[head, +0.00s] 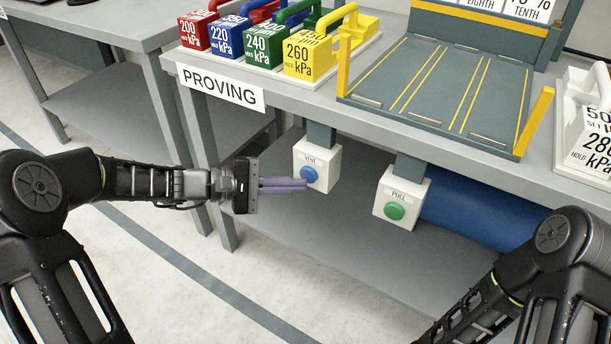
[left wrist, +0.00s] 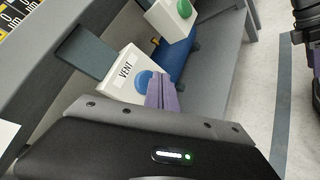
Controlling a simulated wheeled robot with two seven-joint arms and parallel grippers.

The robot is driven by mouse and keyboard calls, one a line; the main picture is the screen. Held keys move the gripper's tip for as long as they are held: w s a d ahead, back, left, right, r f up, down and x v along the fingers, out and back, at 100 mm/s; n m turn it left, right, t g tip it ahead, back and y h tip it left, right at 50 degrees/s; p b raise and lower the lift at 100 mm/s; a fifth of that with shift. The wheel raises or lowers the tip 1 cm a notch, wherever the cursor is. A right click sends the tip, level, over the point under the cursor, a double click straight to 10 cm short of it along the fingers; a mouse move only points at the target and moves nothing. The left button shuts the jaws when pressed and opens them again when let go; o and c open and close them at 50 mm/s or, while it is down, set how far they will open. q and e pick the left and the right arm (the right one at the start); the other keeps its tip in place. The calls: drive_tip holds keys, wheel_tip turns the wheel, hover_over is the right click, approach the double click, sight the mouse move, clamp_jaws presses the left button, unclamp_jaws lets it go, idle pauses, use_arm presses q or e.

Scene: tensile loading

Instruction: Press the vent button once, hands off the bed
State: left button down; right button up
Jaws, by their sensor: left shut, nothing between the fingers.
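The vent button (head: 309,174) is a blue round button on a white box labelled VENT (head: 318,155), hung under the front edge of the bench. My left gripper (head: 304,185) is shut and empty, its purple fingers level with the button, tips at or very near its lower left edge. In the left wrist view the blue vent button (left wrist: 143,80) shows partly behind the purple fingers (left wrist: 160,92); I cannot tell whether they touch it. The bed (head: 440,88), a grey plate with yellow lines, is clear of my grippers. My right gripper is not in view.
A green PULL button (head: 394,211) sits on a white box to the right, beside a blue cylinder (head: 465,212). Red, blue, green and yellow kPa weights (head: 310,60) stand on a tray on the bench. A white weight (head: 588,130) is at far right.

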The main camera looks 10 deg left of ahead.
use_arm(q)
drive_tip(key=shift+s, duration=0.1)
drive_tip(key=s, duration=0.1)
drive_tip(key=s+a, duration=0.1)
drive_tip(key=s, duration=0.1)
drive_tip(key=s+a, duration=0.1)
drive_tip(key=s, duration=0.1)
drive_tip(key=shift+s+a, duration=0.15)
drive_tip(key=shift+s, duration=0.05)
idle(0.4)
idle(2.7)
